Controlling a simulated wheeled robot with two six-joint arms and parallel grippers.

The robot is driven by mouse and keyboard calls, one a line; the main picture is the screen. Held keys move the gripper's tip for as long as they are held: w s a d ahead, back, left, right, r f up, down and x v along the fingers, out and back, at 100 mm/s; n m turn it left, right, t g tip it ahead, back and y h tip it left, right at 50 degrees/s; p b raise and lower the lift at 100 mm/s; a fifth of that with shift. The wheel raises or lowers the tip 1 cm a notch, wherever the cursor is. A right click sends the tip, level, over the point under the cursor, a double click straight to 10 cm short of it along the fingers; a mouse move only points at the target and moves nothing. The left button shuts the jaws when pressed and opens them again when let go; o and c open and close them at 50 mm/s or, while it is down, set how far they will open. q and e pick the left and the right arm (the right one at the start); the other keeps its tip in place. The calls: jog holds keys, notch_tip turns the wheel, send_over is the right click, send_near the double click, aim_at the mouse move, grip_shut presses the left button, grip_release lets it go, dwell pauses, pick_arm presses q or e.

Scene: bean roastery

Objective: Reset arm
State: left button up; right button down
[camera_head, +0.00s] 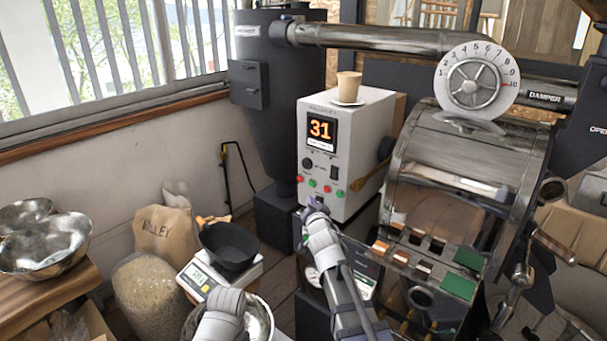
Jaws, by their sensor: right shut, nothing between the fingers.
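My right gripper (313,205) is shut and empty, at the end of my grey arm that rises from the bottom of the head view. Its small fingertips are in front of the lower part of the white control box (318,173). I cannot tell whether they touch it. A grey rounded link of my left arm shows at the bottom, over a metal bowl (262,318). My left gripper itself is not in view.
The control box shows 31 and carries a paper cup (349,86) on a saucer. The drum roaster (450,150) stands at the right. A black pan (229,246) sits on a scale (195,279). A bean sack (150,285) and metal bowls (45,245) are at the left.

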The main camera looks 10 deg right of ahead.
jog(key=s+a+f+n+g+p, duration=0.2)
jog(key=s+a+f+n+g, duration=0.1)
jog(key=s+a+f+g, duration=0.4)
jog(key=s+a+f+n+g+p, duration=0.1)
jog(key=s+a+f+n+g, duration=0.2)
jog(key=s, duration=0.5)
jog(key=s+a+f+n+g+p, duration=0.1)
jog(key=s+a+f+n+g, duration=0.1)
jog(key=s, duration=0.7)
jog(key=s+a+f+n+g, duration=0.2)
jog(key=s+a+n+g, duration=0.2)
jog(key=s, duration=0.6)
jog(key=shift+n+y+p, duration=0.3)
jog(key=shift+y+p, duration=0.05)
jog(key=shift+y, duration=0.05)
